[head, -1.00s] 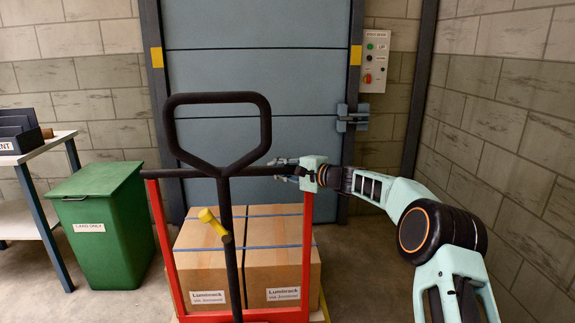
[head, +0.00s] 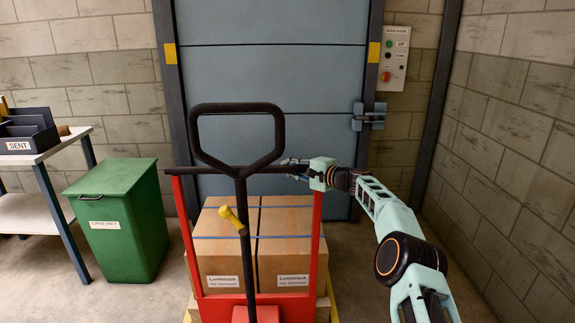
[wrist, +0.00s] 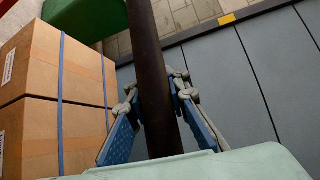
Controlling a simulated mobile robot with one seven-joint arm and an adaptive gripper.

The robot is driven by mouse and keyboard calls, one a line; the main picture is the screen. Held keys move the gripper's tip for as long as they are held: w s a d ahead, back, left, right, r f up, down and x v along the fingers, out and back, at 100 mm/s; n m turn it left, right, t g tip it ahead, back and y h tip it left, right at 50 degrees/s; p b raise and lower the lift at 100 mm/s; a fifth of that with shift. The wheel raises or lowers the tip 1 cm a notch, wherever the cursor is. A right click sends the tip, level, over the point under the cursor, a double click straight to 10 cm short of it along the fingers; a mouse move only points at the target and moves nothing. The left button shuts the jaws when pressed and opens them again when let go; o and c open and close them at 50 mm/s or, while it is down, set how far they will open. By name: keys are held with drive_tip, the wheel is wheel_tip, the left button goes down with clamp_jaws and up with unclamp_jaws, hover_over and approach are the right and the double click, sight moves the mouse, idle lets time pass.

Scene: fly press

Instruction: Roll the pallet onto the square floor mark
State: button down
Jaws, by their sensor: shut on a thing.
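The pallet truck has a red frame (head: 192,240), a black looped pull handle (head: 238,108) and a dark crossbar. Strapped cardboard boxes (head: 250,236) stand on it, and also show at the left of the wrist view (wrist: 50,95). My gripper (head: 298,168) is at the right part of the crossbar. In the wrist view its blue fingers (wrist: 160,112) are closed around the dark bar (wrist: 148,60).
A grey shutter door (head: 280,70) stands behind the load, with a control box (head: 395,58) to its right. A green bin (head: 120,215) and a table (head: 60,145) stand at the left. Bare floor lies right of the load, before the block wall (head: 510,120).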

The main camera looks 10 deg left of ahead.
drive_tip(key=shift+w+d+r+p, duration=0.1)
drive_tip(key=shift+w+r+p, duration=0.2)
drive_tip(key=shift+w+r, duration=0.35)
drive_tip(key=c, duration=1.7)
unclamp_jaws()
drive_tip(key=shift+s+f, duration=0.1)
drive_tip(key=shift+c, duration=0.2)
drive_tip(key=shift+f, duration=0.2)
drive_tip(key=shift+s, duration=0.1)
drive_tip(key=shift+f, duration=0.1)
approach(304, 166)
drive_tip(key=shift+x, duration=2.2)
drive_tip(key=shift+s, duration=0.1)
